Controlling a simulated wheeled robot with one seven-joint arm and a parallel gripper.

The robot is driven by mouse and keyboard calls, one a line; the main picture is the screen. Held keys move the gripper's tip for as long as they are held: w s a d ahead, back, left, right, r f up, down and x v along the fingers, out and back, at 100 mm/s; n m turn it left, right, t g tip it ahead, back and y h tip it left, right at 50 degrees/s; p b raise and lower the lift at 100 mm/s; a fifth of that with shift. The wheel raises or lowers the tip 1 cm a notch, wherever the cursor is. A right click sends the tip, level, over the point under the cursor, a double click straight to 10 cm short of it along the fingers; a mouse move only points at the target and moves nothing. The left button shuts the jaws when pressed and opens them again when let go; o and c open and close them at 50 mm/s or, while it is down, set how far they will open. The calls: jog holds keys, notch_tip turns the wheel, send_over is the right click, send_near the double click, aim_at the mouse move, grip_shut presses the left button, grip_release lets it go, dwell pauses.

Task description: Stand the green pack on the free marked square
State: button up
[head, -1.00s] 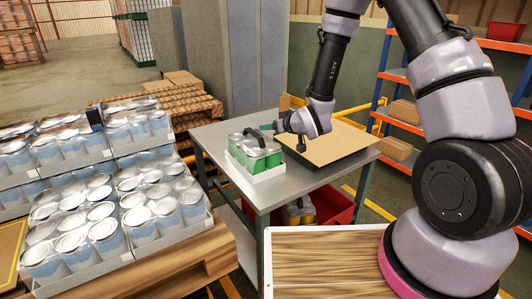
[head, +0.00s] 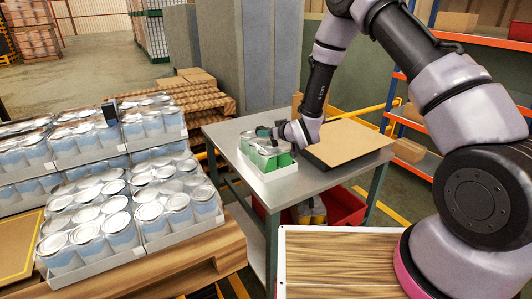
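The green pack (head: 281,162), several green cans in a white tray, stands upright on the grey metal table, near its left front edge. My gripper (head: 276,134) is low over the top of the pack, at its dark handle. The wrist hides most of the handle and the fingertips, so I cannot tell whether the fingers are closed on it. A yellow-outlined brown square (head: 18,250) shows bare at the far left edge, in front of the stacked blue can packs, and is partly cut off by the picture.
Blue-white can packs (head: 158,214) stand stacked on a wooden pallet (head: 185,265) at left. A flat cardboard sheet (head: 345,142) lies on the table (head: 300,186) beside the pack. A red bin (head: 345,208) sits below. Orange-blue shelving (head: 425,160) stands at right.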

jog(key=shift+w+a+f, duration=0.2)
jog(key=shift+w, duration=0.1)
grip_shut()
jog(key=shift+r, duration=0.1)
dwell(1.2)
